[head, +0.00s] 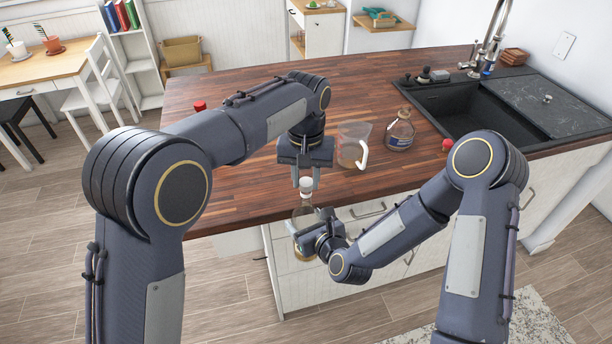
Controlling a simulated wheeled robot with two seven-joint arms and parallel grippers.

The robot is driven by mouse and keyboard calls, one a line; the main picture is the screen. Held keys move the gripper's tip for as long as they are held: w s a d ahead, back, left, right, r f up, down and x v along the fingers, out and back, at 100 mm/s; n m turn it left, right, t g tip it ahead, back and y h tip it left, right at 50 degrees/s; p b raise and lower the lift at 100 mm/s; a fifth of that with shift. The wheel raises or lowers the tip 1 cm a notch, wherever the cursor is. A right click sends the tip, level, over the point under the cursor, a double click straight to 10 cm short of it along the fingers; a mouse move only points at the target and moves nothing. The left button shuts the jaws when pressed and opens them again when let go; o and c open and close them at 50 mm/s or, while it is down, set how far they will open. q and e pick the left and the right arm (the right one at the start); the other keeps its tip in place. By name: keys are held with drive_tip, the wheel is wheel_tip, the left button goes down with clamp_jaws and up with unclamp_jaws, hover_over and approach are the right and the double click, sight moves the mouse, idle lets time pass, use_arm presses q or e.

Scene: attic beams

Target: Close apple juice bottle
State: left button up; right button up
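A clear bottle (303,214) with amber liquid low inside is held upright in front of the counter's near edge. My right gripper (306,237) is shut on its body and hides part of it. A white cap (306,188) is at the top of the bottle. My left gripper (306,179) points straight down from above, its two fingers on either side of the cap, seemingly shut on it. Whether the cap is seated on the neck cannot be told. A second, rounder bottle (400,133) with brownish contents stands on the counter.
The wooden counter (240,185) also bears a clear pitcher (350,150) with a white handle, close right of my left gripper. One red object (199,105) lies at the left, another (447,145) at the right. A dark sink (455,105) is at the right.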

use_arm(q)
clamp_jaws()
drive_tip(key=o, duration=0.8)
unclamp_jaws()
drive_tip(key=shift+r, duration=0.1)
wheel_tip(320, 180, up, 12)
drive_tip(key=shift+a, duration=0.1)
